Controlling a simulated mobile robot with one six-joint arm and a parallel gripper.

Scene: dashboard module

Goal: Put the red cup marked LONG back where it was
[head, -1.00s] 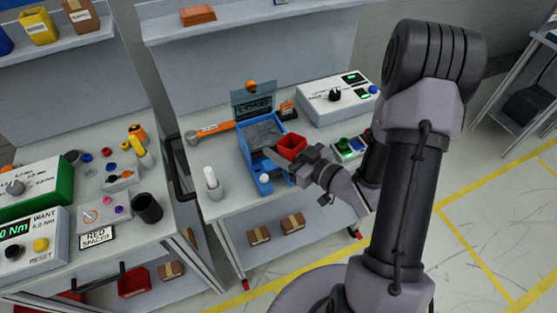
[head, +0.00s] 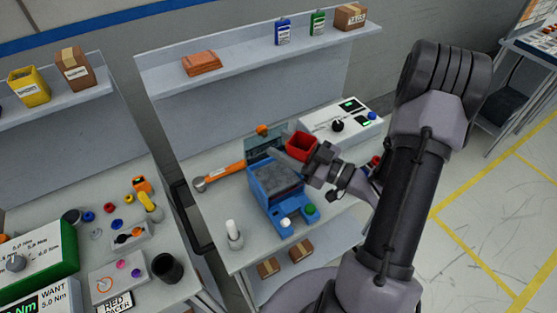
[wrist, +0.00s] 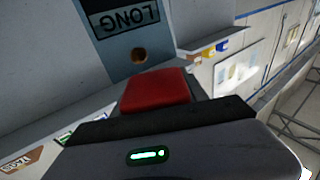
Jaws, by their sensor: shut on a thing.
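The red cup (head: 302,146) is in my gripper (head: 310,162) in the head view, raised near the back right of the blue box (head: 262,193). I cannot see any marking on the cup. In the wrist view the red cup (wrist: 155,88) shows as a red face just past the dark jaw parts. The upright grey-blue panel (head: 262,148) stands at the back of the box. In the wrist view this panel (wrist: 125,50) carries the word LONG, upside down, above a round orange-brown spot. My gripper hides part of the cup's lower side.
An orange-handled wrench (head: 220,175) lies left of the box. A white instrument box (head: 340,122) stands behind on the right. A white-topped holder (head: 233,235) stands at the front left. A shelf (head: 240,60) runs above the bench.

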